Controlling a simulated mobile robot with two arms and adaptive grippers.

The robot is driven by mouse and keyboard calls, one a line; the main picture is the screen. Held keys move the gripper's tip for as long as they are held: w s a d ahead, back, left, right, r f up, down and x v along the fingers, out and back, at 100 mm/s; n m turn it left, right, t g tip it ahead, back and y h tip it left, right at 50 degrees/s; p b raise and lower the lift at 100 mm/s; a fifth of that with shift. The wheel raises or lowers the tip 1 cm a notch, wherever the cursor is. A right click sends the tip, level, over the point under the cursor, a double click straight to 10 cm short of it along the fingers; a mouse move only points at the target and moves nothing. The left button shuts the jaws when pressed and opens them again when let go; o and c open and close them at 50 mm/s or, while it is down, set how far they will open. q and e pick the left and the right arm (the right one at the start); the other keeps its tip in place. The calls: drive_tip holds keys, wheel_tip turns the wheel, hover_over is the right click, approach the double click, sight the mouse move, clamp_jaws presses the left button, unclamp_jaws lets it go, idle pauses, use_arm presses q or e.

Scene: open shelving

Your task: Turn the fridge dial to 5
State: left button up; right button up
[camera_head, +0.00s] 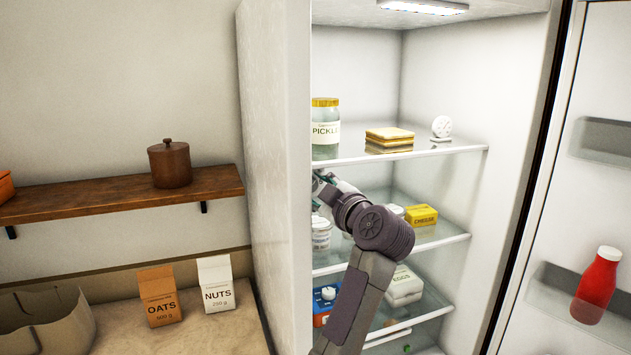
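My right gripper is out of view.
The top shelf (465,149) holds a pickle jar (325,130) and a sandwich (389,138). Cheese (422,215) and egg cartons (403,286) are on lower shelves. The open door (600,150) at right holds a red bottle (597,285). The fridge's side wall (275,130) is at left.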

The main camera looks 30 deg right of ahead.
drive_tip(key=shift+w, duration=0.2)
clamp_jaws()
